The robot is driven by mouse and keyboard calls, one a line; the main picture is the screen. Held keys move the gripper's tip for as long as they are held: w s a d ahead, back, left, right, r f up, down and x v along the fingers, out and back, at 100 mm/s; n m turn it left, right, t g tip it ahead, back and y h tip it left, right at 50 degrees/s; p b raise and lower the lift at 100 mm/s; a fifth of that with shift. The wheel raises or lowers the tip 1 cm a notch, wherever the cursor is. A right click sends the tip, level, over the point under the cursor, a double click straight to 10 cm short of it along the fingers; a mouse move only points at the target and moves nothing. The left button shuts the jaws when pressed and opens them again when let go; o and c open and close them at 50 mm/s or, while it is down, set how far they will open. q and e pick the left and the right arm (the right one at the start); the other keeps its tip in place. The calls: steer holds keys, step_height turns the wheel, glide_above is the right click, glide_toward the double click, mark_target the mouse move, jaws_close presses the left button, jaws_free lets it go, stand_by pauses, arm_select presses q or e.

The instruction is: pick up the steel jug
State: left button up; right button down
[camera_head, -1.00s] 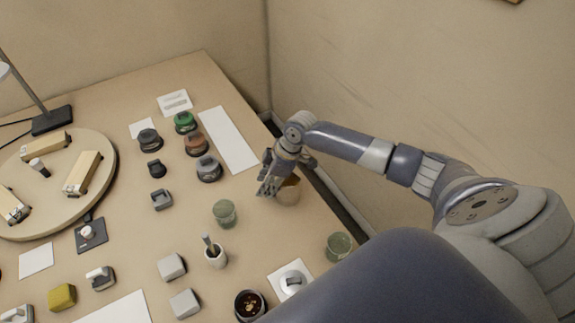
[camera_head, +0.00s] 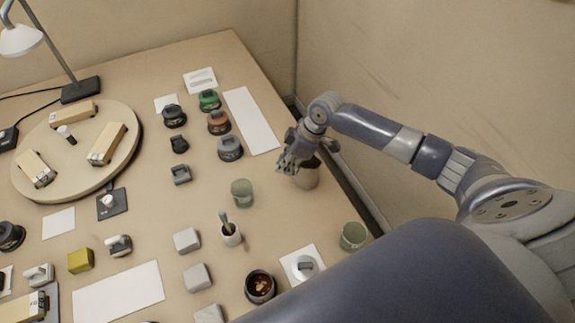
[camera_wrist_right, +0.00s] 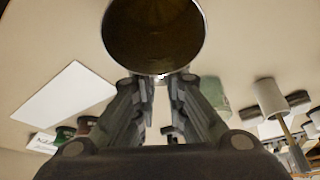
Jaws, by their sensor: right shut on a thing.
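The steel jug (camera_head: 309,178) stands near the right edge of the table, upright, its wall tinted brown-beige. My right gripper (camera_head: 290,165) is at its rim on the left side, shut on it. In the right wrist view the jug's round open mouth (camera_wrist_right: 155,28) fills the top middle, and the two fingers close at its near rim. The fingers and wrist hide part of the jug's upper side in the head view. I cannot see clearly whether its base touches the table. My left gripper is in neither view.
A white strip (camera_head: 251,121) lies behind. The wall is close on the right.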

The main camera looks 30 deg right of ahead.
steer(key=shift+r, duration=0.9)
steer(key=shift+s+a+r, duration=0.15)
steer(key=shift+s+r, duration=0.05)
steer(key=shift+s, duration=0.05)
steer(key=s+a+b, duration=0.1)
steer(key=s+a, duration=0.2)
steer(key=s, duration=0.3)
steer(key=s+a+r+b, duration=0.1)
steer(key=s+a, duration=0.3)
steer(key=s, duration=0.3)
steer(key=shift+s+a+r, duration=0.15)
steer(key=shift+a+r, duration=0.05)
steer(key=shift+a, duration=0.05)
